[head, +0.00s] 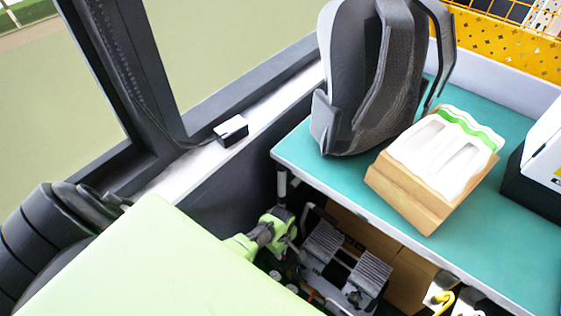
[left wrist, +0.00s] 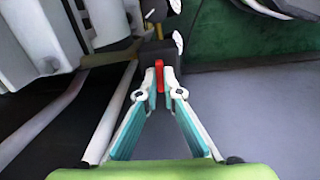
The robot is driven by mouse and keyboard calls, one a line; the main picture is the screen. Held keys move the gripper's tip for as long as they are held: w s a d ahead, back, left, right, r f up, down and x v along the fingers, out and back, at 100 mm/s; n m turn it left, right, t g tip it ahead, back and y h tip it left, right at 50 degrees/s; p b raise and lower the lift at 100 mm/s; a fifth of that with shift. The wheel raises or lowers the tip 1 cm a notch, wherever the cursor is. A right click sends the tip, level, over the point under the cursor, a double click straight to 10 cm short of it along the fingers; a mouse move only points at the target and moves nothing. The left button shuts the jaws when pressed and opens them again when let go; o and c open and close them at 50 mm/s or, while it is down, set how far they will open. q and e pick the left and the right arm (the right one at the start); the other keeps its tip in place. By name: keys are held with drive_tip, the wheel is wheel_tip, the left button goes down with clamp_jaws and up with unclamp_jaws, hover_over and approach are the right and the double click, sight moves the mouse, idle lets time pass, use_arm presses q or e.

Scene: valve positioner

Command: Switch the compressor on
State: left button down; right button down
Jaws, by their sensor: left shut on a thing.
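The compressor (head: 371,272), with grey ribbed blocks and dark parts, sits low under the teal bench. My left gripper (head: 289,252) reaches down beside its left side, partly hidden in shadow. In the left wrist view, the gripper's two fingers (left wrist: 165,88) close on a small upright red part (left wrist: 159,75), which looks like a switch or knob on a dark housing. Whether it is on or off cannot be told. My right gripper is not in view.
The teal bench (head: 300,153) overhangs the compressor. It carries a grey backpack (head: 350,85), a wooden box with white packets (head: 405,195) and a dark box (head: 540,185). A small white box (head: 231,130) stands on the window sill. Brown boxes (head: 405,265) stand behind the compressor.

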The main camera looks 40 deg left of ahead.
use_arm(q)
drive_tip(key=m, duration=0.4)
drive_tip(key=shift+p, duration=0.4)
drive_tip(key=m, duration=0.9)
drive_tip(key=shift+p, duration=0.4)
drive_tip(key=shift+m, duration=2.1)
drive_tip(key=c, duration=2.2)
unclamp_jaws()
drive_tip(key=shift+r, duration=6)
